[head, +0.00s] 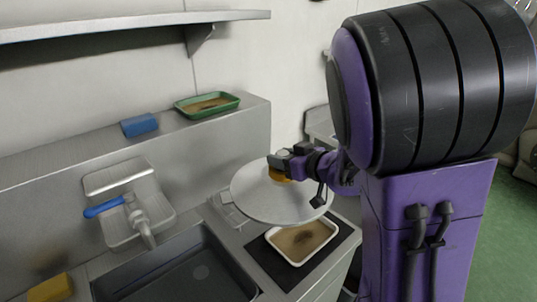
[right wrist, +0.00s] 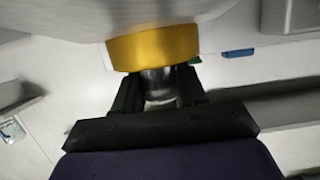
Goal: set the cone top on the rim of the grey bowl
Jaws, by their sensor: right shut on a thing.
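The cone top (head: 275,198) is a wide, shallow, pale grey cone with a yellow collar. My right gripper (head: 292,163) is shut on it near the collar and holds it above the counter beside the sink, partly over the white tray. In the right wrist view the yellow collar (right wrist: 155,47) sits just beyond the fingers (right wrist: 158,88), and the grey cone (right wrist: 225,15) spreads across the top. I cannot make out the grey bowl in either view; the cone top hides part of the counter. My left gripper is not in view.
A white tray (head: 329,234) with brown contents lies on a black mat (head: 262,251). The sink (head: 180,275) and blue-handled tap (head: 137,214) are left. A green tray (head: 223,109) and blue block (head: 139,125) rest on the ledge. A yellow sponge (head: 50,288) lies front left.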

